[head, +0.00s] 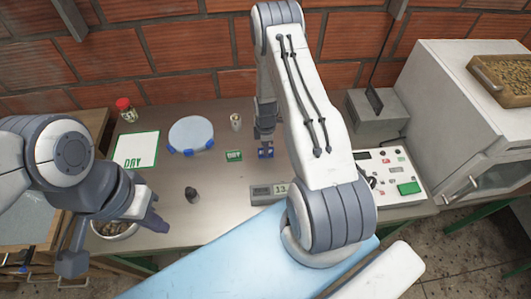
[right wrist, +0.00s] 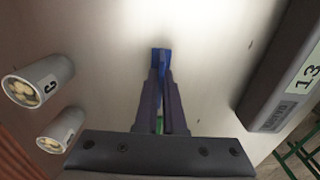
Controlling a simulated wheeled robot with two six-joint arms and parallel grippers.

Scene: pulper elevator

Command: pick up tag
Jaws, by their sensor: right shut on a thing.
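My right gripper (head: 265,137) points down over the middle of the steel table. In the right wrist view its fingers (right wrist: 160,82) are closed together on a small blue piece (right wrist: 161,58), which I take to be the tag. The blue piece also shows below the fingers in the head view (head: 266,153). It is at or just above the tabletop; I cannot tell whether it touches. A bit of green (right wrist: 160,125) shows between the finger bases. My left gripper (head: 112,242) is open and empty above a bowl (head: 113,232) at the table's left front.
A control panel (head: 389,175) is right.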

